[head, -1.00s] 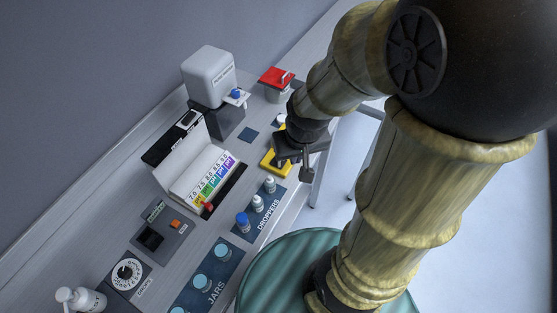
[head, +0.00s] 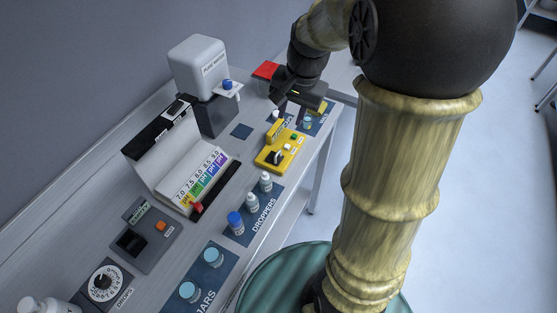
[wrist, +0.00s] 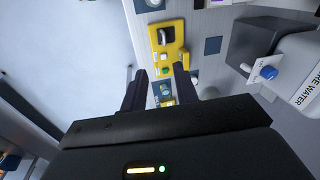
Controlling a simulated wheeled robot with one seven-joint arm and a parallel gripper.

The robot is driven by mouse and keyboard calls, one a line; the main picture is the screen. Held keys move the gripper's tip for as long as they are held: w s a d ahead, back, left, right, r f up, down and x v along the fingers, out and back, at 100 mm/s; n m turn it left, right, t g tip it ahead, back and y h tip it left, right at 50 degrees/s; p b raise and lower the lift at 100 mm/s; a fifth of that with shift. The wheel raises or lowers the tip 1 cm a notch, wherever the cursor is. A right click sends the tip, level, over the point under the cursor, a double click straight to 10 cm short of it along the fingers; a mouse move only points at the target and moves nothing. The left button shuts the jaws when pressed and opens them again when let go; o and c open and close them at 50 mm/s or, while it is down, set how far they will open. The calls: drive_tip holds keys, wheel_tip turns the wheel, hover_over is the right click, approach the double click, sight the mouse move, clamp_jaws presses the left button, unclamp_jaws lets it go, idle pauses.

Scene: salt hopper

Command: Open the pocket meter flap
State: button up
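A yellow device (head: 281,153), which looks like the pocket meter, lies on the bench with a black part at its near end and a green button. A raised yellow piece at its far left edge may be its flap; I cannot tell how it is set. The device also shows in the wrist view (wrist: 166,48), beyond my fingertips. My gripper (head: 296,109) is above the bench at the device's far end. In the wrist view its two dark fingers (wrist: 160,80) are apart with nothing held between them. Contact with the device cannot be told.
A white dispenser (head: 198,66) stands back left, and a red-topped thing (head: 267,69) is partly behind my gripper. A small blue-capped jar (head: 307,123) stands close below the gripper. Droppers (head: 252,202) and a colour chart (head: 200,180) are nearer.

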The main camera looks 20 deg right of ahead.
drive_tip(key=shift+w+d+r+m, duration=0.1)
drive_tip(key=shift+w+d+m, duration=0.15)
drive_tip(key=shift+w+m, duration=0.45)
drive_tip(key=shift+s, duration=0.15)
approach(278, 153)
drive_tip(key=f, duration=0.5)
drive_tip(key=w+a+f, duration=0.1)
drive_tip(key=f, duration=0.1)
drive_tip(key=shift+f, duration=0.2)
drive_tip(key=shift+d, duration=0.1)
drive_tip(key=shift+c, duration=0.2)
